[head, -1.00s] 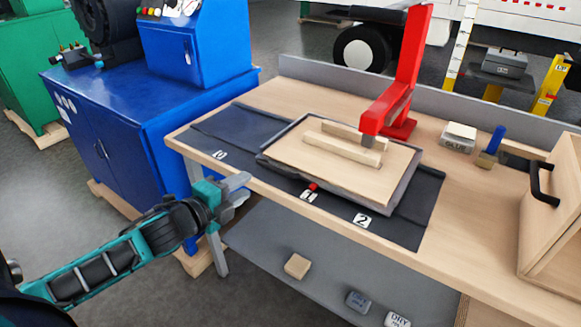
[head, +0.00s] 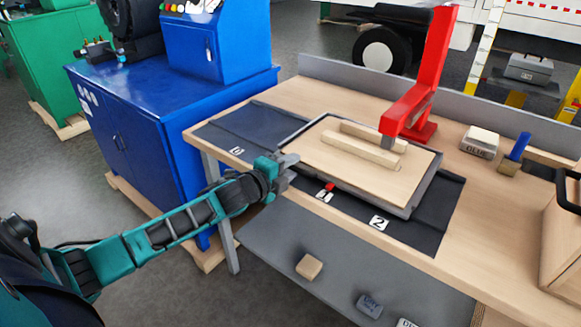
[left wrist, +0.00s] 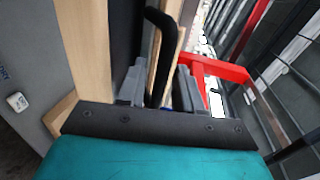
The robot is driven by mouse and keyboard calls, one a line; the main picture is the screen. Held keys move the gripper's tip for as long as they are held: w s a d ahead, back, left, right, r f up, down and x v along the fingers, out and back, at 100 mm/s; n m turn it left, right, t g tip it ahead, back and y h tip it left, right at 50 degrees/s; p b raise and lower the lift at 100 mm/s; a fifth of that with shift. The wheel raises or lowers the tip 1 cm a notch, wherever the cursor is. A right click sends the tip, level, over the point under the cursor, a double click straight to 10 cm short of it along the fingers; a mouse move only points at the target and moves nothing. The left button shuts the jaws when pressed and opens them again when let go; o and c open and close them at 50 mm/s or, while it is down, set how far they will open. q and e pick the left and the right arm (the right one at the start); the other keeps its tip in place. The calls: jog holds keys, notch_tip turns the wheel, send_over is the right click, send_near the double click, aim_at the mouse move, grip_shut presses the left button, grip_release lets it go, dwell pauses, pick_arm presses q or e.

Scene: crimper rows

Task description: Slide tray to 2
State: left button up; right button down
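The dark-rimmed tray (head: 425,190) lies on the dark mat (head: 440,222) on the bench, carrying a wooden board (head: 345,160) with two wooden strips. A red marker (head: 331,186) at its front edge is beside label 1 (head: 325,197). Label 2 (head: 379,222) is to the right and label 0 (head: 237,151) to the left. My left gripper (head: 292,165) is at the tray's left end. In the left wrist view its fingers (left wrist: 158,88) are apart, with a black bar (left wrist: 158,50) between them, apparently part of the tray; I cannot tell whether they touch it. My right gripper is out of view.
A red press (head: 420,95) stands behind the tray, its arm reaching over the board. A glue block (head: 479,141) and a blue-handled brush (head: 516,153) are on the right, near a wooden box (head: 565,240). A blue cabinet (head: 165,130) stands left of the bench.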

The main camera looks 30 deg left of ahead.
pick_arm(q)
jog(key=shift+w, duration=0.25)
jog(key=shift+c, duration=0.3)
grip_shut()
